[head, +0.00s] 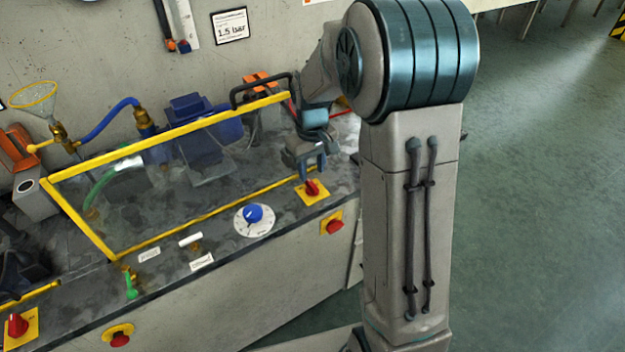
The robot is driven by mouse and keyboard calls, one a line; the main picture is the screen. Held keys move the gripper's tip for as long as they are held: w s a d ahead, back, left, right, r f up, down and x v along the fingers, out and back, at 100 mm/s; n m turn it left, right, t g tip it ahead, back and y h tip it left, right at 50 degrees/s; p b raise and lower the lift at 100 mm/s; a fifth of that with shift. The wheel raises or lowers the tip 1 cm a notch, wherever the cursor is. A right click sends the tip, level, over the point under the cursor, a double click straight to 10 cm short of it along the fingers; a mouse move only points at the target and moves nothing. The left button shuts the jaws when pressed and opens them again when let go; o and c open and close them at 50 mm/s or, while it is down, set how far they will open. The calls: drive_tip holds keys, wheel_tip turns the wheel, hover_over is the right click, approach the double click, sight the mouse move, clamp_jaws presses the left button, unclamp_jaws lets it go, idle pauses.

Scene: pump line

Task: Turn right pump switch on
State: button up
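The right pump switch (312,188) is a red rotary knob on a yellow plate, at the right end of the grey bench top. My gripper (311,176) hangs just above and behind the knob, pointing down. Its two fingers look apart, with a gap between them and nothing held. I cannot tell whether a fingertip touches the knob. The gripper partly hides the back of the switch, and the knob's exact angle is too small to read.
A yellow-framed clear guard (170,133) stands left of my gripper. A blue dial (254,214) is left of the switch; a red stop button (333,226) is on the bench front below. Another red switch (18,325) sits far left. Open floor (540,200) lies right.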

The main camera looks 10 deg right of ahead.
sight(312, 184)
drive_tip(key=shift+f, duration=2.35)
clamp_jaws()
